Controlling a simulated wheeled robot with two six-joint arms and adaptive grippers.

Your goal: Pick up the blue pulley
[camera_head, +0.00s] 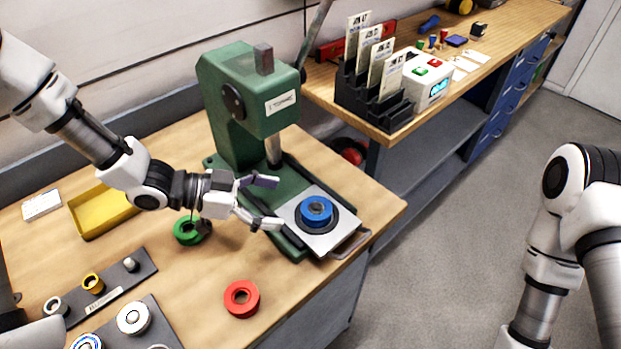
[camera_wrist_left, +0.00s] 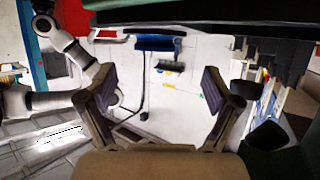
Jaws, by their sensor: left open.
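The blue pulley (camera_head: 317,211) sits on the square metal plate (camera_head: 336,238) at the base of the green press (camera_head: 232,130), in the head view. My left gripper (camera_head: 272,204) is open and empty just left of the pulley, its two fingers pointing toward it and apart from it. In the left wrist view the open fingers (camera_wrist_left: 158,92) frame a far white wall area, and I cannot make out the pulley there. My right arm shows at the right of the head view, but its gripper is out of the picture.
A green pulley (camera_head: 187,231) and a red pulley (camera_head: 241,298) lie on the wooden bench. A yellow tray (camera_head: 100,212) and dark strips holding small parts are at the left. The press column and head stand behind the gripper. A second bench (camera_head: 408,128) holds a card rack.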

